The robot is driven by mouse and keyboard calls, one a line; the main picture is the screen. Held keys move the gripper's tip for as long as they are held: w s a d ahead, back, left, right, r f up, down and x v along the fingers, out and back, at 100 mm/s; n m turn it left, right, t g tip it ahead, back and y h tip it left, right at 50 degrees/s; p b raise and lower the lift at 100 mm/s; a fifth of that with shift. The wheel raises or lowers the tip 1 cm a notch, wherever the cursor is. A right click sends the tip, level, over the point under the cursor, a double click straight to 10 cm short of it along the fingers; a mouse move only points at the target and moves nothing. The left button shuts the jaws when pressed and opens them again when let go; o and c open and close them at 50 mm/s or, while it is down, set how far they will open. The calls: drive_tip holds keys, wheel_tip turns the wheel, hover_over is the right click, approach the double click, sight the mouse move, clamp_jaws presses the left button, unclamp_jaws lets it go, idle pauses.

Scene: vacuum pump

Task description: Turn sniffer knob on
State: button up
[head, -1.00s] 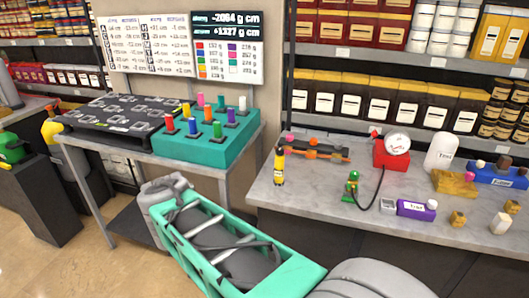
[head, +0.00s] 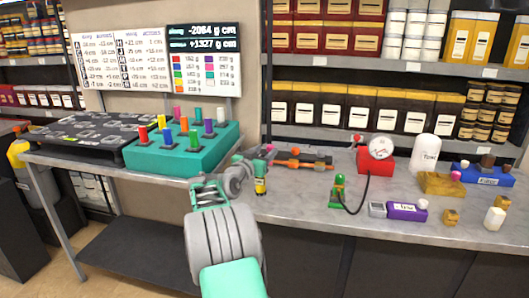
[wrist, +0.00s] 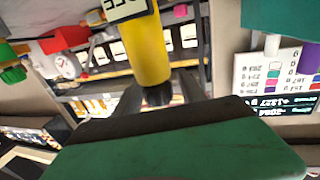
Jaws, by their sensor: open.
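A small yellow cylinder (head: 260,186) with a dark label band stands at the left end of the counter. I take it to be the sniffer; its knob cannot be made out. In the wrist view the yellow cylinder (wrist: 148,52) shows large, with a black end (wrist: 158,95) between my fingers. My gripper (wrist: 160,92) is open, its dark fingers on either side of that end; I cannot tell whether they touch it. In the head view my gripper (head: 262,157) is at the cylinder's top, and my arm hides part of the counter edge.
To the right are a green device (head: 339,192) with a black hose, a red gauge box (head: 376,160) and a purple box (head: 407,212). A teal block with coloured pegs (head: 165,159) stands at left.

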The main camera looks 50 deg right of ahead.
drive_tip(key=shift+c, duration=0.5)
clamp_jaws()
